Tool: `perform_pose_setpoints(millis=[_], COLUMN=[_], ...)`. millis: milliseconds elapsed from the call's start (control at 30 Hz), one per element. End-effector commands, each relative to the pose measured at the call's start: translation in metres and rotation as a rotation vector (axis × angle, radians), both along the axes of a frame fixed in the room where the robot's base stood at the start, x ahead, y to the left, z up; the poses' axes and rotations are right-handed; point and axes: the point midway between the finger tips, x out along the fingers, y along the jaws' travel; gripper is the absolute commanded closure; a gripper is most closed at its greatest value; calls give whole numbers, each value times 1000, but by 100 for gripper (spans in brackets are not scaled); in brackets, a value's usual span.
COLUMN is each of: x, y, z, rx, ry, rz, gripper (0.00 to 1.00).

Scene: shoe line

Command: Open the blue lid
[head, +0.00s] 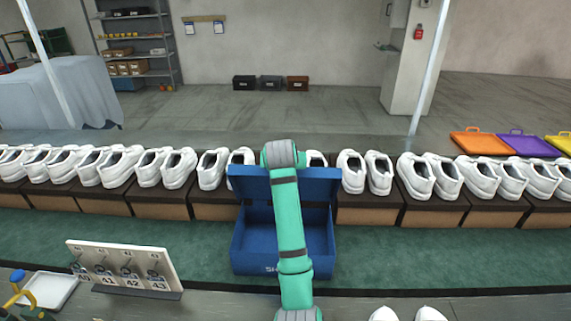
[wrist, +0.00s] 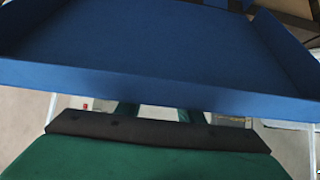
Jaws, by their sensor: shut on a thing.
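The blue shoe box (head: 252,264) stands on the green belt, and part of its dark blue inside shows. Its blue lid (head: 318,188) is raised and tilted up at the back of the box. My green arm crosses in front and hides the middle of both. In the wrist view the lid (wrist: 150,50) fills the upper half, with its rim and side walls showing. My gripper (wrist: 157,113) shows below the lid's rim, its green fingers partly covered by the rim. It is shut on the lid. The grip itself is hidden in both views.
White shoes on brown boxes (head: 370,207) form a row behind the blue box. A numbered hook board (head: 122,264) and a white tray (head: 50,290) stand at the front left. More white shoes (head: 430,314) show at the bottom edge. The belt (head: 420,255) to the right is clear.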

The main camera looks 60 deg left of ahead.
Motion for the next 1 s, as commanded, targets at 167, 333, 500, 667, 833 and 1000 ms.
perform_pose_setpoints(millis=[167, 333, 500, 667, 833, 1000], x=[-2, -1, -1, -6, -21, -36], y=[0, 0, -1, -9, -28, -48], z=[-13, -9, -6, 3, 22, 41], rx=[-20, -13, -10, -6, -6, -8], ry=[15, 10, 7, 5, 5, 5], rz=[1, 0, 0, 0, 0, 1], gripper=[54, 47, 47, 47, 47, 47])
